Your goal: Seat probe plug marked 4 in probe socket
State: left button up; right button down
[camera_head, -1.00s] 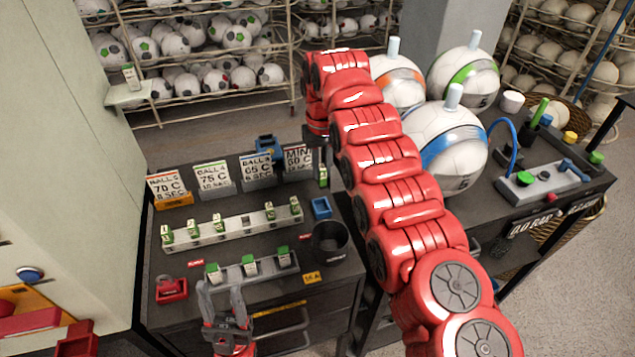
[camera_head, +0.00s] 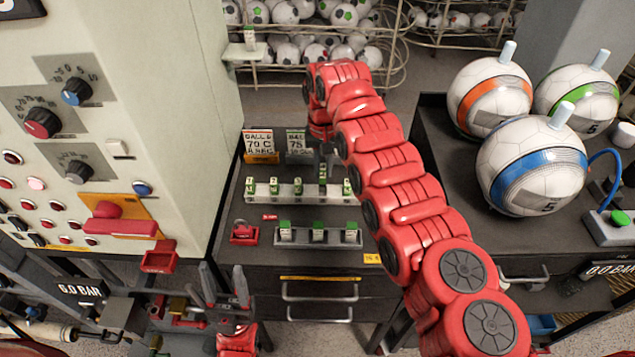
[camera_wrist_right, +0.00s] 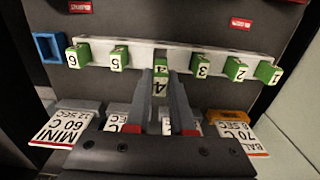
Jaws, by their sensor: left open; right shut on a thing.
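My right gripper (camera_head: 323,158) is shut on probe plug 4 (camera_wrist_right: 160,88), a green-and-white block whose number shows in the right wrist view. In the head view the plug (camera_head: 323,173) is over the gap in the white back rack (camera_head: 312,194); I cannot tell whether it touches the rack. Plugs 6 (camera_wrist_right: 73,57), 5 (camera_wrist_right: 119,58), 3 (camera_wrist_right: 201,65), 2 (camera_wrist_right: 236,70) and 1 (camera_wrist_right: 269,73) stand in that rack. My left gripper (camera_head: 223,270) is open and empty, left of the bench drawers. I cannot identify the probe socket.
A front rack (camera_head: 318,240) holds three green-topped plugs. A red fitting (camera_head: 244,233) lies left of it. Instruction cards (camera_head: 258,144) stand behind the back rack. A control cabinet (camera_head: 190,90) with knobs is at left. Large balls (camera_head: 531,165) stand on the right bench.

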aim_at(323, 183)
jog(key=f, duration=0.2)
jog(key=f+p, duration=0.1)
jog(key=f, duration=0.2)
jog(key=shift+s, duration=0.2)
jog(key=shift+w+f, duration=0.15)
jog(key=shift+f, duration=0.05)
jog(key=c, duration=0.8)
grip_release()
jog(key=shift+f, duration=0.1)
